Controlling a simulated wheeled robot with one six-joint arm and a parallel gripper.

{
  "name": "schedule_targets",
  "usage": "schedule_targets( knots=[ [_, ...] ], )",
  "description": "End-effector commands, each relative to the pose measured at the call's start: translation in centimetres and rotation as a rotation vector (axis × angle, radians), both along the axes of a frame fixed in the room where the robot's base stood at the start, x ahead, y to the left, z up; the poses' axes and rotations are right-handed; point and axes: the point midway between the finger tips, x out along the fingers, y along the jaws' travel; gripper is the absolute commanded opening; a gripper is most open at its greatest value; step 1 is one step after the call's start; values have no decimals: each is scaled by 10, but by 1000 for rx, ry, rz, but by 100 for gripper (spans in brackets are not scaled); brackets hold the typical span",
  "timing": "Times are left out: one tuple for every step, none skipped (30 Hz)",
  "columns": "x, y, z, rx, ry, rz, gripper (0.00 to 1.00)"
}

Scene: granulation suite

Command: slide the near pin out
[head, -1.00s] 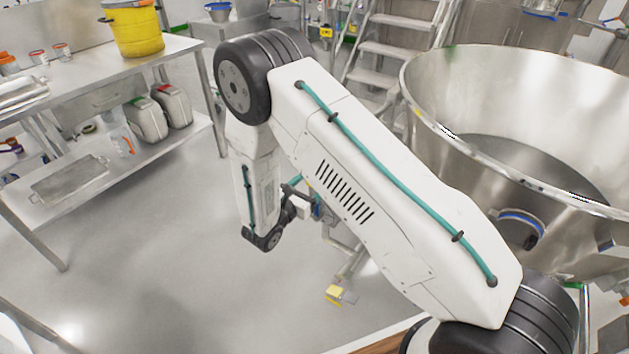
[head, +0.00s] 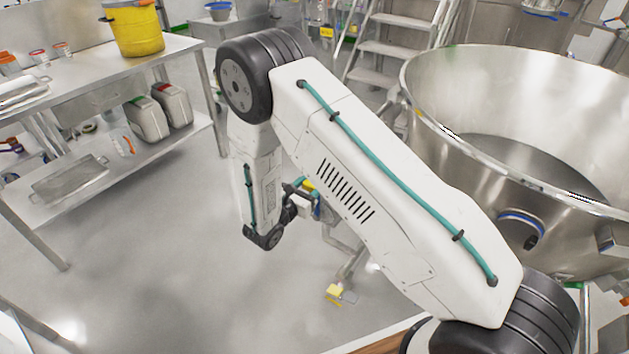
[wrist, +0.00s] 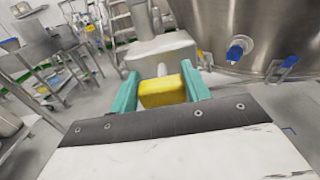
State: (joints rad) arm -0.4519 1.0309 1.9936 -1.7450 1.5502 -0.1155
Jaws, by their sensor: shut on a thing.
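My gripper (wrist: 160,79) shows in the wrist view with its two teal fingers shut on a yellow block-shaped grip (wrist: 163,93), which I take to be the near pin's handle. In the head view a small yellow patch (head: 309,185) shows beside my wrist, partly hidden by my arm. A second yellow piece (head: 334,291) sits low near the floor, at the end of a metal frame (head: 350,264).
The large steel bowl (head: 440,125) stands at the right; the wrist view shows a blue-capped fitting (wrist: 239,48) on it. A steel bench (head: 180,45) with a yellow bucket (head: 137,30) is at the left. Steps (head: 388,48) stand behind. The floor (head: 150,270) at front left is clear.

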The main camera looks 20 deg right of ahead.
Motion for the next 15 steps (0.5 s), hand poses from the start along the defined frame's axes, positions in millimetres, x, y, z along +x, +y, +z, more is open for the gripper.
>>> schedule_targets(
  knots=[
    [-3,6,0,0,0,4,6],
    [-4,7,0,0,0,3,6],
    [-5,7,0,0,0,2,6],
    [-5,7,0,0,0,2,6],
    [-5,7,0,0,0,2,6],
    [-5,8,0,0,0,3,6],
    [-5,8,0,0,0,4,6],
    [-5,8,0,0,0,4,6],
    [-5,8,0,0,0,4,50],
    [-5,8,0,-1,1,5,58],
    [-5,8,0,-1,1,5,67],
    [-5,8,0,-1,1,4,69],
    [-5,7,0,0,0,3,69],
    [-5,7,0,0,0,2,69],
    [-4,7,0,0,0,2,69]
  ],
)
